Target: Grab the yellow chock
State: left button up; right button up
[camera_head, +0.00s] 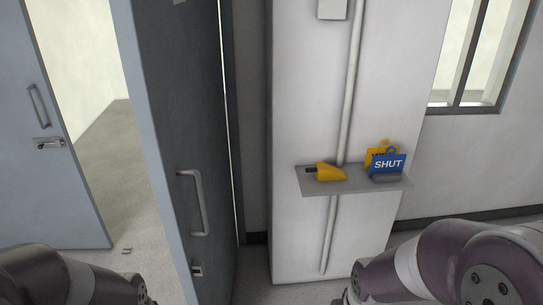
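The yellow chock (329,173) lies on its side on a small grey shelf (315,187) on a white wall column. It is a tapered wedge with a dark end at its left. It sits near the shelf's left end and nothing touches it. My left arm shows at the bottom left edge and my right arm at the bottom right. Both stay low and well short of the shelf. Neither gripper's fingers can be seen.
A blue "SHUT" sign (388,165) stands at the shelf's right end, with a yellow sign (376,153) behind it. A vertical pipe (350,90) runs down the column. A grey door (180,130) stands open to the left. A window is at the upper right.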

aim_at(324, 172)
jog(key=i+l+z, duration=0.1)
jog(key=i+l, duration=0.3)
jog(key=i+l+z, duration=0.1)
jog(key=i+l, duration=0.65)
jog(key=i, duration=0.25)
jog(key=i+l+z, duration=0.15)
jog(key=i+l, duration=0.2)
jog(key=i+l+z, duration=0.1)
jog(key=i+l, duration=0.2)
jog(key=i, duration=0.3)
